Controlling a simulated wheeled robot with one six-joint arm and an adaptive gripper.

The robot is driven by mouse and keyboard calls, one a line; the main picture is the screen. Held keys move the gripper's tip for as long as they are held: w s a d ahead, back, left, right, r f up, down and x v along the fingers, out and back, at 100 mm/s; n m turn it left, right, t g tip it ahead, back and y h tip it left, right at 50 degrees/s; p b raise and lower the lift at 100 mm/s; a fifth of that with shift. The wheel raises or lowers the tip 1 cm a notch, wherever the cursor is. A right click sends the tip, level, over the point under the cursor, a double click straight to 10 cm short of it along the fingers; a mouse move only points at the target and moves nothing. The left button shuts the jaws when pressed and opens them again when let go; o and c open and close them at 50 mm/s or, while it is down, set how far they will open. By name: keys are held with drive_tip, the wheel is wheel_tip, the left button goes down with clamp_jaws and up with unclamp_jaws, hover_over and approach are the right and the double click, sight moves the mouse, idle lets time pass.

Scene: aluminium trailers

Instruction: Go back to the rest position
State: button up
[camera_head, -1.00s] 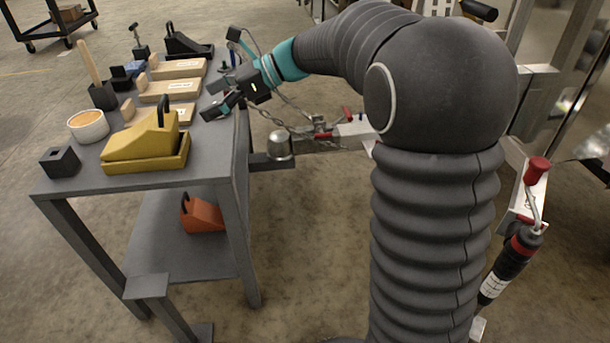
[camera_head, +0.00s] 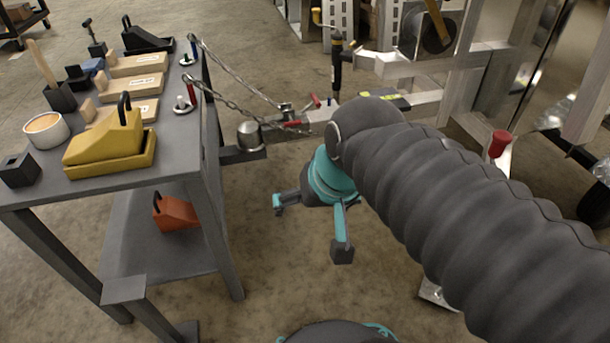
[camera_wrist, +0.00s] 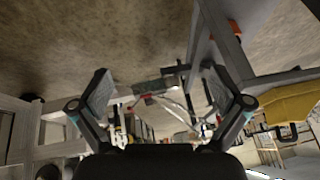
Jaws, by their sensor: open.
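My gripper (camera_head: 310,232) hangs over the bare floor to the right of the grey table (camera_head: 178,187) in the head view. Its fingers are spread apart with nothing between them. In the wrist view my gripper (camera_wrist: 160,98) also shows as two spread fingers with an open gap. My arm bends down from the right side of the head view. The gripper is apart from the table and from the trailer coupling.
The table holds a yellow wedge box (camera_head: 108,150), a round tub (camera_head: 46,130) and several other items. An orange wedge (camera_head: 176,212) sits on its lower shelf. Chains (camera_head: 232,105) run from the table edge to the trailer coupling (camera_head: 300,118). The floor between is clear.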

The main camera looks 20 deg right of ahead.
drive_tip(key=shift+s+d+f+n+h, duration=0.25)
drive_tip(key=shift+s+d+n, duration=0.2)
drive_tip(key=shift+s+d+f+n+h, duration=0.25)
drive_tip(key=shift+s+d+n, duration=0.15)
drive_tip(key=shift+n, duration=0.05)
